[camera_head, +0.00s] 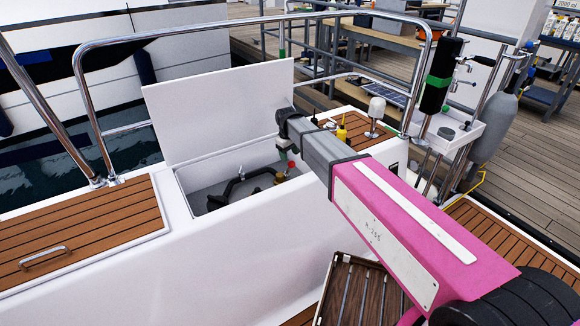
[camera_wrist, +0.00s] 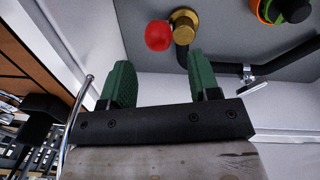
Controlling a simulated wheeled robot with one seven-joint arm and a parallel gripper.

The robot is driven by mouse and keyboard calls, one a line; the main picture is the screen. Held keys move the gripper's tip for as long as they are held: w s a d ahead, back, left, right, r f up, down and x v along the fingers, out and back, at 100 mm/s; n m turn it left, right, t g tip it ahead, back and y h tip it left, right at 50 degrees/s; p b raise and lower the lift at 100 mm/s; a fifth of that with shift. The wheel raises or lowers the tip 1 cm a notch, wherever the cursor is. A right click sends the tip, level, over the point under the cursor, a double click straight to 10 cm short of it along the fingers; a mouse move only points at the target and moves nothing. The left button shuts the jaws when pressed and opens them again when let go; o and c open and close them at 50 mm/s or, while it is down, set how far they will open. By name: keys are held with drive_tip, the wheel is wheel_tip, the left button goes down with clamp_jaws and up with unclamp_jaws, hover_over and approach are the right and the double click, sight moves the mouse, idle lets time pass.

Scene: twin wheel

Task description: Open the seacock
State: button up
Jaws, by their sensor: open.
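The seacock shows as a brass fitting (camera_wrist: 184,24) with a red knob (camera_wrist: 158,36) at the top of the wrist view. In the head view the red knob (camera_head: 292,165) is small, inside the open locker, with brass beside it. My gripper (camera_wrist: 161,68) has two green fingers, spread apart with nothing between them. The red knob appears just beyond the fingertips, roughly in line with the gap; I see no contact. In the head view my gripper (camera_head: 286,147) reaches down at the locker's right end, and my arm hides part of that area.
The white locker lid (camera_head: 220,108) stands raised behind the opening. A black hose (camera_head: 235,188) runs inside, and an orange and green fitting (camera_wrist: 272,10) and a metal lever (camera_wrist: 252,85) sit nearby. A steel rail (camera_head: 250,22) arches over the locker. A yellow bottle (camera_head: 341,133) stands to the right.

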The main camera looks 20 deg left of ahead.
sight(290, 166)
drive_tip(key=f, duration=0.7)
drive_tip(key=shift+w+d+f, duration=0.1)
drive_tip(key=shift+w+d, duration=0.05)
drive_tip(key=shift+w, duration=0.15)
clamp_jaws()
drive_tip(key=shift+w+a+g+h, duration=0.5)
drive_tip(key=shift+w+a+h, duration=0.1)
drive_tip(key=shift+a+h, duration=0.1)
drive_tip(key=shift+w+a+r+g+h, duration=0.3)
drive_tip(key=shift+w+a+g+h, duration=0.25)
drive_tip(key=shift+g+h, duration=0.35)
drive_tip(key=shift+a+h, duration=0.2)
drive_tip(key=shift+h, duration=0.3)
drive_tip(key=shift+r, duration=0.1)
unclamp_jaws()
